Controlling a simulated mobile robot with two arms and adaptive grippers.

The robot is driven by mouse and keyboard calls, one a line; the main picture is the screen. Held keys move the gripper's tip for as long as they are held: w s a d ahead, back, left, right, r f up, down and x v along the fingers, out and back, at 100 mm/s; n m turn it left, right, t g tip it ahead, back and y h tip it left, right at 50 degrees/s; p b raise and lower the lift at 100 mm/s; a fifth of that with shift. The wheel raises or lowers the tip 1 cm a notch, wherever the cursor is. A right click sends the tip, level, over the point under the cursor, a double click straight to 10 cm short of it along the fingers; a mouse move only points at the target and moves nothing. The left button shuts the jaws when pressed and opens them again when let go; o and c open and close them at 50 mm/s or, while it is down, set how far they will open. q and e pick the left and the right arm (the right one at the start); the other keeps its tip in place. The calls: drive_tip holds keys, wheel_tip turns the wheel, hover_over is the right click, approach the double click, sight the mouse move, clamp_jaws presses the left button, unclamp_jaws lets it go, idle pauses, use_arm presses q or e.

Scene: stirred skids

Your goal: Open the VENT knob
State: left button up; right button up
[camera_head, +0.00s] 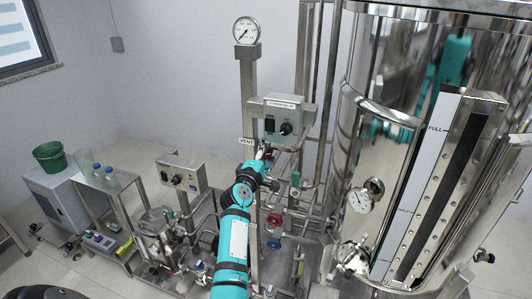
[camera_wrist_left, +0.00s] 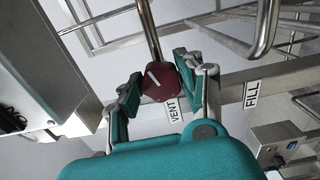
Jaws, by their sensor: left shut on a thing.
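The VENT knob (camera_wrist_left: 158,80) is dark red with a white line on its face, and shows in the left wrist view in front of a steel pipe. My left gripper (camera_wrist_left: 157,82) is shut on it, one finger on each side. The VENT label (camera_wrist_left: 173,109) is just below the knob; in the head view the VENT label (camera_head: 246,141) is on the post. There my left gripper (camera_head: 263,152) is at the post beside the label, and the knob is hidden or too small to make out. My right gripper is not in view.
A grey control box (camera_head: 284,119) is just above my gripper. The large steel tank (camera_head: 395,130) with a gauge (camera_head: 360,201) stands at the right. A FILL label (camera_wrist_left: 251,94) is beside VENT. Pipes and a smaller control box (camera_head: 181,174) crowd the lower left.

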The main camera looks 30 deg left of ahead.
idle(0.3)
use_arm(q)
drive_tip(key=o, duration=1.2)
drive_tip(key=shift+c, duration=0.2)
drive_tip(key=v, duration=0.7)
drive_tip(key=shift+s, duration=0.25)
